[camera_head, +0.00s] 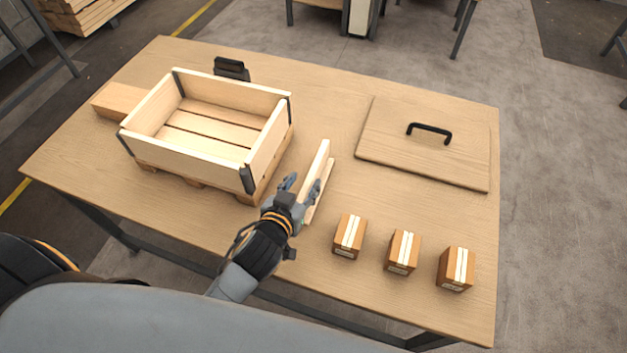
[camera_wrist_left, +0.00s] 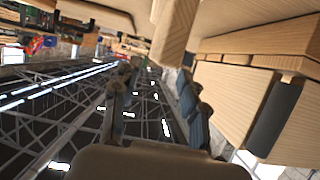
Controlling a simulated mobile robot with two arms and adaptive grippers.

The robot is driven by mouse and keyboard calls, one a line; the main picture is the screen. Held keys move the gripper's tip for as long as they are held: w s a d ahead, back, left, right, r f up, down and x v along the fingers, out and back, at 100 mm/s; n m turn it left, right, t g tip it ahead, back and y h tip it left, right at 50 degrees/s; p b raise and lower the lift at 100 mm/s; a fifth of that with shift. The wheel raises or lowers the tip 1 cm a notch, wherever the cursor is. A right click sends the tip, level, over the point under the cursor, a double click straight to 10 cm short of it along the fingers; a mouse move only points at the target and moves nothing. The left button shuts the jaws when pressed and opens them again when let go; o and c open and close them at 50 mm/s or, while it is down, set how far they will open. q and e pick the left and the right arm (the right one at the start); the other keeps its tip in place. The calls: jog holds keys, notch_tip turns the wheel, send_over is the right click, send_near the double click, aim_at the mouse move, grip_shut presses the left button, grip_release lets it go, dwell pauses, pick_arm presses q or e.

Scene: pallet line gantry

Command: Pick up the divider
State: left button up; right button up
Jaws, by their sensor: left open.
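The divider (camera_head: 319,163) is a thin pale wooden board, upright on a narrow wooden strip on the table, just right of the crate. In the left wrist view, a pale wooden piece that looks like the divider (camera_wrist_left: 175,28) is ahead at the top centre. My left gripper (camera_head: 300,187) is open at the divider's near end, its fingers apart. I cannot tell whether they touch it. In the left wrist view both fingers of the left gripper (camera_wrist_left: 153,100) show with a gap between them and nothing held. My right gripper is not in view.
An open wooden crate (camera_head: 262,158) with dark corner posts stands close left of the gripper. A lid with a black handle (camera_head: 425,150) lies at the back right. Three small boxes (camera_head: 349,236) (camera_head: 402,252) (camera_head: 455,269) stand at the front right. A wooden block (camera_head: 116,100) and a black item (camera_head: 231,68) are behind the crate.

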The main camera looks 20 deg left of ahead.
aim_at(310, 178)
pick_arm(q)
jog(key=x, duration=0.5)
jog(key=shift+w+d+f, duration=0.1)
jog(key=shift+d+f, duration=0.15)
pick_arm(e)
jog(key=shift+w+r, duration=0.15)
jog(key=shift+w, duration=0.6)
pick_arm(q)
jog(key=shift+c, duration=1.3)
grip_shut()
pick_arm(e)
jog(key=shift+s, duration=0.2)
